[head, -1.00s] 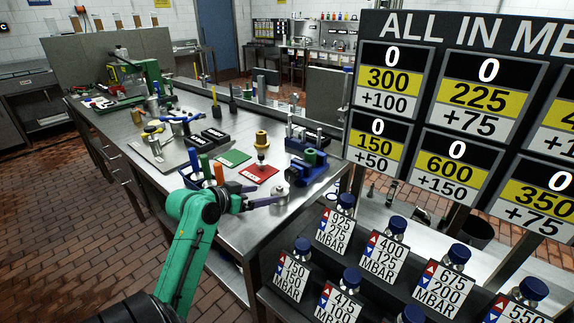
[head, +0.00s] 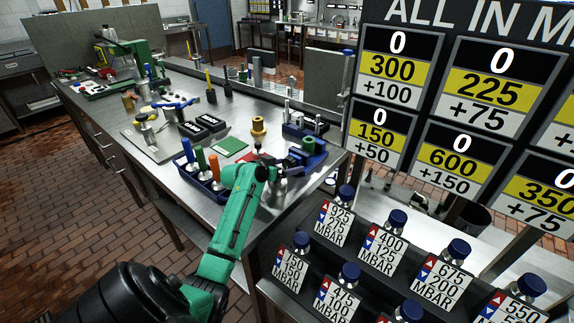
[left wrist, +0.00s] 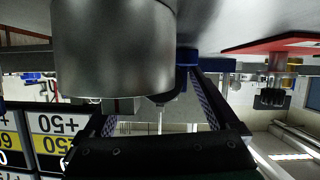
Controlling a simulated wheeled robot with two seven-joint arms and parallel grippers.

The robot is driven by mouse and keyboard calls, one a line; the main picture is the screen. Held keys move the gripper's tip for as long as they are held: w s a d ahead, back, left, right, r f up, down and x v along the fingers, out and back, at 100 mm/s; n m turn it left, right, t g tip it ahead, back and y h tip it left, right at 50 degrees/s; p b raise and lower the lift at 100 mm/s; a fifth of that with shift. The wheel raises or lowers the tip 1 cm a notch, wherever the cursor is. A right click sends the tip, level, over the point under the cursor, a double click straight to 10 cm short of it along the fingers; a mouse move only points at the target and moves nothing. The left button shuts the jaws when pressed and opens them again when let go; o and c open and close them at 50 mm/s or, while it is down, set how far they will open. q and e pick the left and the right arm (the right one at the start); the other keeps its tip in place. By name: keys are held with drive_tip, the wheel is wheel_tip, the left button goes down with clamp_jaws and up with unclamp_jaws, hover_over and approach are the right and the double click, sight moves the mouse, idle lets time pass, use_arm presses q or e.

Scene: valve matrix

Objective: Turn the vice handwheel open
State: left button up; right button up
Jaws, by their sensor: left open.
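The blue vice (head: 314,158) with a green cylinder in it stands near the right end of the steel bench in the head view. I cannot make out its handwheel clearly there. My left gripper (head: 284,166) is just left of the vice, partly hidden by my green arm. In the left wrist view the left gripper (left wrist: 158,102) is open, its two fingers spread. A blue part (left wrist: 187,57) with a dark rounded end shows between and beyond the fingers; I cannot tell whether they touch it. My right gripper is not in view.
A large grey metal cylinder (left wrist: 113,47) fills the near left of the wrist view. A blue rack (head: 203,181) with coloured handles and a green mat (head: 229,147) lie left of my arm.

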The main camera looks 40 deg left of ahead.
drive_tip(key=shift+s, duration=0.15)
use_arm(q)
drive_tip(key=c, duration=1.4)
drive_tip(key=shift+n+h, duration=0.4)
drive_tip(key=shift+n, duration=0.1)
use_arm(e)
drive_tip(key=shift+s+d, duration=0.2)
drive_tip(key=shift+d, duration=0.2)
use_arm(q)
drive_tip(key=o, duration=1.4)
drive_tip(key=b+v, duration=0.2)
drive_tip(key=v, duration=1.2)
drive_tip(key=shift+s, duration=0.1)
drive_tip(key=shift+s+r, duration=0.1)
drive_tip(key=shift+s, duration=0.1)
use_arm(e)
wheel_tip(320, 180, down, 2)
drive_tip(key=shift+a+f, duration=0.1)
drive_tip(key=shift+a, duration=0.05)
